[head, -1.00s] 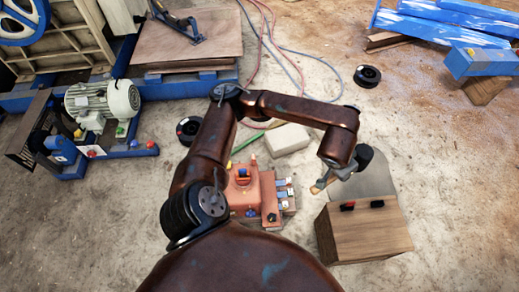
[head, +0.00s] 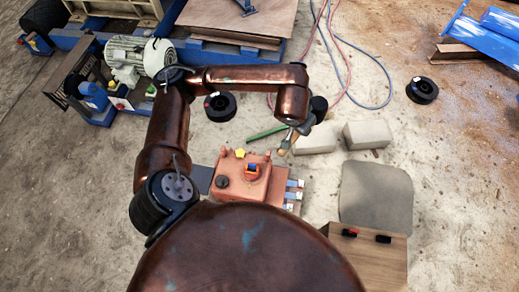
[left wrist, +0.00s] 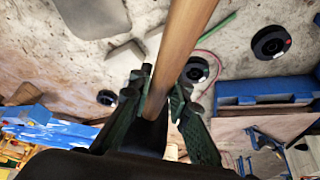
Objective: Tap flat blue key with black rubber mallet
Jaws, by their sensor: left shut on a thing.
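The orange housing (head: 233,188) sits on the floor in the lower middle of the head view. A small blue piece (head: 252,167), possibly the flat blue key, sits in its raised top block. My left gripper (head: 297,134) is shut on the wooden handle of the mallet (head: 285,146), above and right of the housing and apart from it. The left wrist view shows the handle (left wrist: 182,45) between the fingers (left wrist: 160,92), running up out of frame. I cannot clearly make out the black mallet head. My right gripper is not in view.
Blue pieces with pale labels (head: 294,190) line the housing's right side. Two pale blocks (head: 367,134) and a green rod (head: 265,133) lie behind. A grey pad (head: 377,195) and a wooden box (head: 372,262) stand right. Black spools (head: 422,90) and hoses lie farther back.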

